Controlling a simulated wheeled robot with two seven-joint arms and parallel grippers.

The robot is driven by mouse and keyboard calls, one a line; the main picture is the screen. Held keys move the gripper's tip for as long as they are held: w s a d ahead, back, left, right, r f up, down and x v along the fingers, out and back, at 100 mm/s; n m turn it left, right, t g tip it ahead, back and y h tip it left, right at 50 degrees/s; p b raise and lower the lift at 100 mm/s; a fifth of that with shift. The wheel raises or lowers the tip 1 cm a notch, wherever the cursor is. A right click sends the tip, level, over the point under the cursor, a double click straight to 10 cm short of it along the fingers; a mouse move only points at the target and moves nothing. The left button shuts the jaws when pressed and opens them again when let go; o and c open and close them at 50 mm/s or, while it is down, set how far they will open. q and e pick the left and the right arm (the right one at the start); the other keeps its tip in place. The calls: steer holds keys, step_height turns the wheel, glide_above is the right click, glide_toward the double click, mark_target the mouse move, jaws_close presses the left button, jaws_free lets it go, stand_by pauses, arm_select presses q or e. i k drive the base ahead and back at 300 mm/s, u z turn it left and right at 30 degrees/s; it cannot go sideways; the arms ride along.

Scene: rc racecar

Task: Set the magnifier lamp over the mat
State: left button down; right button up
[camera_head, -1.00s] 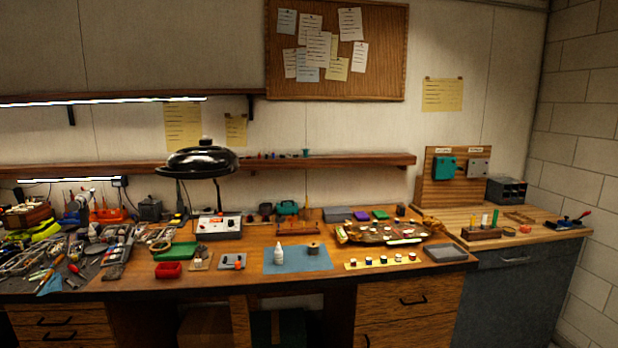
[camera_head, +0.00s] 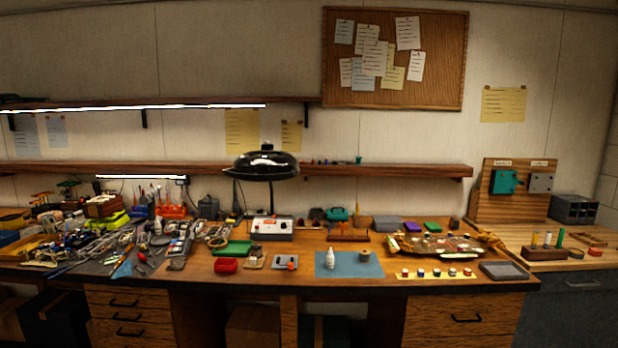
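The magnifier lamp (camera_head: 262,166) has a wide, glossy black domed head on a thin dark stem. Its head hangs above a white control box (camera_head: 271,228) toward the back of the wooden bench, up and to the left of the mat. The blue mat (camera_head: 349,271) lies flat near the bench's front edge. A white bottle (camera_head: 330,259) and a small brown spool (camera_head: 365,256) stand on the mat. Neither of my grippers shows in the head view.
The wooden bench (camera_head: 300,279) is crowded with tools at left. A red bin (camera_head: 226,266) and green tray (camera_head: 233,248) lie left of the mat. A row of small pots (camera_head: 437,273) and a grey tray (camera_head: 503,271) lie right. A shelf (camera_head: 400,170) runs behind.

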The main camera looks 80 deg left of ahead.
mark_target(265, 165)
steer(key=u, duration=0.2)
steer(key=i, duration=1.65)
steer(key=u, duration=1.1)
steer(key=i, duration=0.9)
steer(key=u, duration=1.35)
steer(key=i, duration=0.45)
steer(key=u, duration=0.55)
